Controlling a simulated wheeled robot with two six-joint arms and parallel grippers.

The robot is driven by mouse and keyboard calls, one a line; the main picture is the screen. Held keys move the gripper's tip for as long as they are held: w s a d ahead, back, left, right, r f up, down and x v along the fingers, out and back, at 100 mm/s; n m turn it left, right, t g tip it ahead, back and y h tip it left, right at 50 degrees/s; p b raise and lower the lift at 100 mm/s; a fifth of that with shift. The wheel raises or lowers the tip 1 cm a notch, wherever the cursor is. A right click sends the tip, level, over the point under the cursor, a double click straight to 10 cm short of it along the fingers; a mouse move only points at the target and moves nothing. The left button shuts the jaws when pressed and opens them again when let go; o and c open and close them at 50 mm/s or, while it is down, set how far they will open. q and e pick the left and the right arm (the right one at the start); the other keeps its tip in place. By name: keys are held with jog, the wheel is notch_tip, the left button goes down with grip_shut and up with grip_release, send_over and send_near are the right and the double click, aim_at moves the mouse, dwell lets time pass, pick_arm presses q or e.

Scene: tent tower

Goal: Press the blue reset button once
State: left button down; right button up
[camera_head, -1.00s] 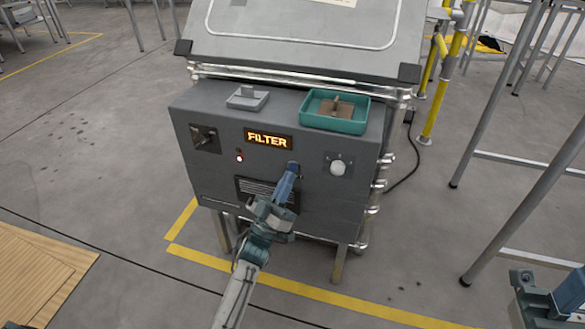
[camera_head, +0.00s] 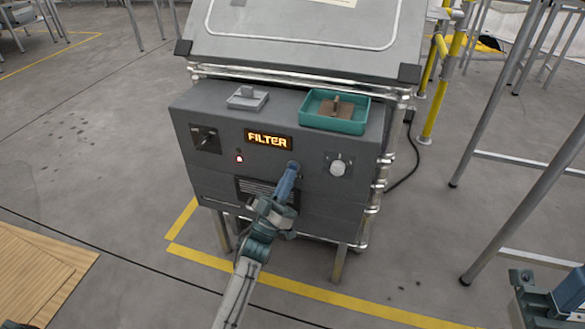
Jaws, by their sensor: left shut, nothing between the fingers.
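A grey control box (camera_head: 220,170) stands in the middle, with a lit display (camera_head: 268,140) that reads FILTER. My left gripper (camera_head: 291,167) is shut and empty, its tips at the front panel below and right of the display. The blue reset button cannot be told apart from my bluish fingers; the tips cover that spot on the panel. Whether they touch the panel I cannot tell. My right gripper (camera_head: 522,278) shows only in part at the lower right edge, away from the box; its jaws are unclear.
A teal tray (camera_head: 335,125) with a brown piece and a small grey holder (camera_head: 247,97) sit on top. Metal posts stand at right.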

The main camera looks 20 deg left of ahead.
pick_arm(q)
jog(key=shift+w, duration=0.45)
dwell(0.3)
dwell(0.3)
jog(key=shift+s+p, duration=0.6)
jog(key=shift+s, duration=0.3)
jog(key=s+p, duration=0.2)
jog(key=s, duration=0.3)
jog(key=shift+a+p, duration=0.1)
jog(key=shift+p, duration=0.25)
jog(key=shift+r, duration=0.1)
